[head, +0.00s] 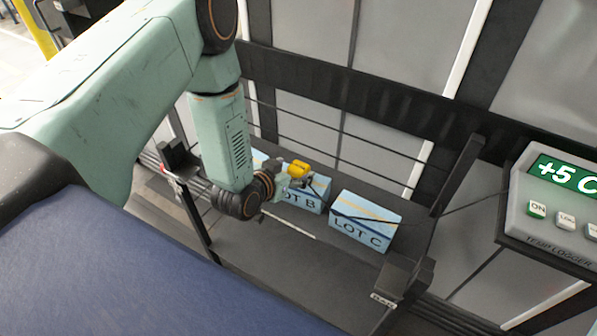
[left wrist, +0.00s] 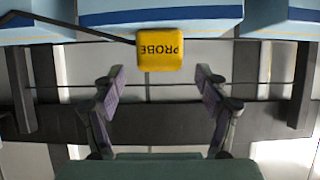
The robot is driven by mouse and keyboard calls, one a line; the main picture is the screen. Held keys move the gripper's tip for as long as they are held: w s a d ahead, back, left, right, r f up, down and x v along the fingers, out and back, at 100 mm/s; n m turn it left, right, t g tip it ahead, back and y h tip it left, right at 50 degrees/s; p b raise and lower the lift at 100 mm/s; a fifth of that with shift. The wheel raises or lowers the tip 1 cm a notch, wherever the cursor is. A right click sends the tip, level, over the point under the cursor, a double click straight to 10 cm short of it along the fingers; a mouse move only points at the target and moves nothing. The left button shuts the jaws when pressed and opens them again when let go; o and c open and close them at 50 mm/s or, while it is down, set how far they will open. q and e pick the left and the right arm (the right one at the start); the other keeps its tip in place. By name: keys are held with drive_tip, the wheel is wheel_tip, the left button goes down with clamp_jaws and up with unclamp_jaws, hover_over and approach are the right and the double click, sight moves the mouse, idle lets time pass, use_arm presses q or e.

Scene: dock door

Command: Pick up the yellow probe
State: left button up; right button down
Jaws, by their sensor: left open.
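The yellow probe (head: 299,169) is a small block at the LOT B box, just past my left gripper (head: 291,180). In the left wrist view the probe (left wrist: 160,52) shows the word PROBE, with a dark cable running off to the left. My left gripper (left wrist: 160,82) is open, its fingers spread to either side with a gap between them and the probe. The probe lies centred between the fingers and slightly beyond the tips in the picture; its exact depth is unclear. My right gripper is in neither view.
The LOT B box (head: 311,203) and LOT C box (head: 362,224) stand on a dark shelf (head: 290,252) with rails behind. Another box is partly hidden by my arm. A temperature logger (head: 537,190) reading +5 C is at the right, with a dark cable leading left.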

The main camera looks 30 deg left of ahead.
sight(297, 167)
use_arm(q)
drive_tip(key=shift+x, duration=1.8)
drive_tip(key=shift+c, duration=0.2)
drive_tip(key=shift+r, duration=0.1)
drive_tip(key=c, duration=1.4)
